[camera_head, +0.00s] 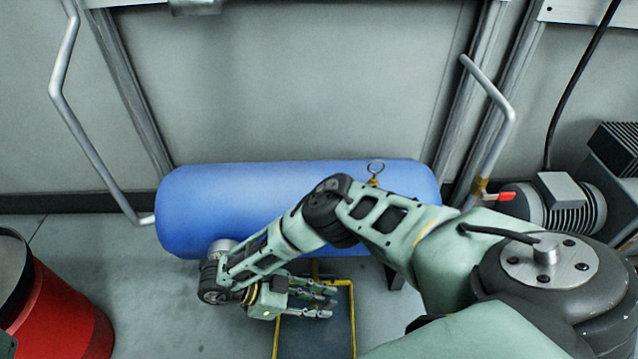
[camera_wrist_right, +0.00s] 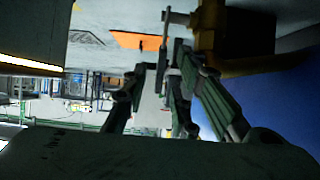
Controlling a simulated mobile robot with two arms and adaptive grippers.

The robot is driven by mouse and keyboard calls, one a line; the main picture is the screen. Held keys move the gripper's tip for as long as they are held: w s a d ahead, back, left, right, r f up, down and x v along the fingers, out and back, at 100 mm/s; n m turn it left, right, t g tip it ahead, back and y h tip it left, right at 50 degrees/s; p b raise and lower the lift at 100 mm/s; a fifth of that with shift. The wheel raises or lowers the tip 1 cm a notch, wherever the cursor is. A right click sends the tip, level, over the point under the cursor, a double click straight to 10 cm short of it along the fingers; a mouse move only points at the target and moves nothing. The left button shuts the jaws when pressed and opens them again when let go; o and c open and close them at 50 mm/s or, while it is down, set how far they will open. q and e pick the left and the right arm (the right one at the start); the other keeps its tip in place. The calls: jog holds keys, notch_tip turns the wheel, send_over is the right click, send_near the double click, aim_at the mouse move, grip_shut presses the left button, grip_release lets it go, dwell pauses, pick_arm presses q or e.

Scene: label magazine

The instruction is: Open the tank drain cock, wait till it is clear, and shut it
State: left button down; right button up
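The blue tank (camera_head: 215,205) lies on its side against the grey wall. In the right wrist view a brass fitting (camera_wrist_right: 232,42) with a small grey handle (camera_wrist_right: 178,18) sits under the tank (camera_wrist_right: 262,105), just beyond the fingertips. My right gripper (camera_head: 328,300) is below the tank front, its fingers apart; it also shows in the wrist view (camera_wrist_right: 161,70). Whether a finger touches the handle is unclear.
A dark tray with a yellow rim (camera_head: 352,318) lies on the floor under the gripper. A red drum (camera_head: 62,315) stands at left. A motor (camera_head: 570,205) and a red-handled valve (camera_head: 499,196) are at right. A ring (camera_head: 376,166) tops the tank.

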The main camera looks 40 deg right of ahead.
jog(key=v, duration=1.2)
jog(key=shift+d+f, duration=0.1)
